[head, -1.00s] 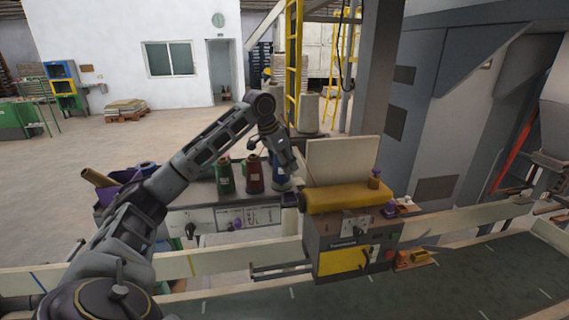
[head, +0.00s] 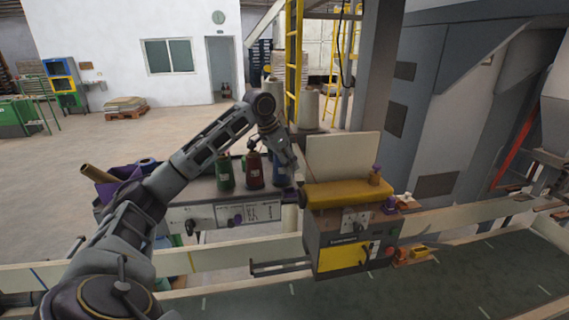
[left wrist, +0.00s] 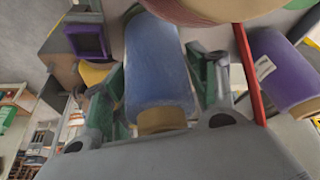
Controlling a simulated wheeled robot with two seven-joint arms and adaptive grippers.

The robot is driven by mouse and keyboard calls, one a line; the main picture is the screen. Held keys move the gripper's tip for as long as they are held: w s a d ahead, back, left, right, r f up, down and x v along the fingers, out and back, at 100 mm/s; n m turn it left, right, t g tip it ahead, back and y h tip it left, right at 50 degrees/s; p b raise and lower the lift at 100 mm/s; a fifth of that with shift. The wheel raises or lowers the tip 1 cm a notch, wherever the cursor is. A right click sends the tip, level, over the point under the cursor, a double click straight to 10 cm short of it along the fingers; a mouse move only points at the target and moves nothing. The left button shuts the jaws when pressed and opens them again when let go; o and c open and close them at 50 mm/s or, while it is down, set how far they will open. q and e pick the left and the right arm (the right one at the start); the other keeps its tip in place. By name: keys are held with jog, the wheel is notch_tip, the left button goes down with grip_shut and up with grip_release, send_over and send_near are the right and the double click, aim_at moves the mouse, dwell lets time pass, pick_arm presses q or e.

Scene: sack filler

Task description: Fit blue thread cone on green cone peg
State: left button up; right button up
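The blue thread cone (head: 279,176) stands at the right end of the row of cones on the bench, partly hidden by my left gripper (head: 290,172). In the left wrist view the blue cone (left wrist: 158,70) lies between the two fingers, its tan core end close to the palm. The fingers flank it closely; whether they press on it cannot be told. A green cone (head: 225,173) stands at the left of the row, with a red cone (head: 254,170) between it and the blue one. A bare green cone peg cannot be made out. My right gripper is not in view.
A machine with a yellow roll (head: 345,192) and pale upright panel (head: 343,157) stands just right of the gripper. A purple cone (left wrist: 283,75) is close on the right in the left wrist view.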

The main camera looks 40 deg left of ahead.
pick_arm(q)
jog(key=shift+o, duration=0.8)
jog(key=shift+r, duration=0.1)
jog(key=v, duration=1.1)
jog(key=shift+s+r, duration=0.25)
jog(key=shift+r, duration=0.1)
jog(key=shift+a, duration=0.1)
